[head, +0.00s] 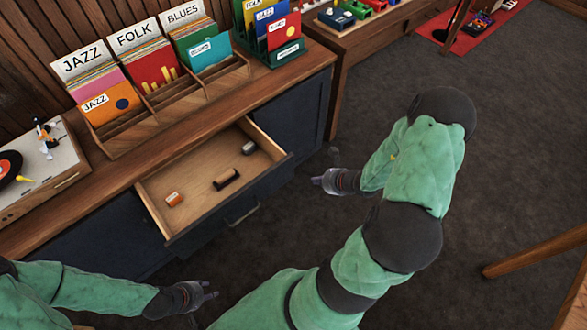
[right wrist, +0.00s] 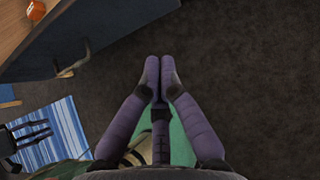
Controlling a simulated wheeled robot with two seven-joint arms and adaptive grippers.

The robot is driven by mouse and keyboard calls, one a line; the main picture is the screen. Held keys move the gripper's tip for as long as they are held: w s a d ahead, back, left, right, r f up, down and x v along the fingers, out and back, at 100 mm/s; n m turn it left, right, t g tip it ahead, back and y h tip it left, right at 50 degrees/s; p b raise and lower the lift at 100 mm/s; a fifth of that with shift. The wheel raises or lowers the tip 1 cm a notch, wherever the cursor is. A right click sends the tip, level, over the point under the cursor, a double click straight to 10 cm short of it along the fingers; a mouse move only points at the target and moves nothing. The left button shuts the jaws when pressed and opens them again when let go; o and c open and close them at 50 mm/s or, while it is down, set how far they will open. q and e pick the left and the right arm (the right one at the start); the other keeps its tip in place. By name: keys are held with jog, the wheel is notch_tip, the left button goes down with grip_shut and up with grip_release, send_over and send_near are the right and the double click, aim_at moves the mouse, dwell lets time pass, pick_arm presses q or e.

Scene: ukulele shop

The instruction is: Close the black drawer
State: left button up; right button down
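The black drawer (head: 228,221) stands pulled out of the wooden cabinet, its light wood inside showing. Its handle (head: 242,216) is on the dark front. In the right wrist view the drawer front (right wrist: 100,30) and the handle (right wrist: 74,68) are at the upper left. My right gripper (head: 318,181) is to the right of the drawer front, apart from it. In its wrist view its fingertips (right wrist: 160,66) meet with nothing between them. My left gripper (head: 210,290) is in front of the drawer, lower left of the handle and apart from it; its finger gap is too small to judge.
Inside the drawer lie an orange item (head: 174,199), a dark brown item (head: 226,179) and a grey item (head: 249,148). Record bins (head: 160,115) and a turntable (head: 40,165) stand on the cabinet.

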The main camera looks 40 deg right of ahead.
jog(key=w+d+f+m+h+b, duration=0.1)
jog(key=w+f+b, duration=0.3)
jog(key=w, duration=0.7)
jog(key=shift+d+f+t+b, duration=0.3)
jog(key=shift+d+f+b, duration=0.1)
jog(key=shift+f, duration=0.7)
jog(key=shift+w, duration=0.1)
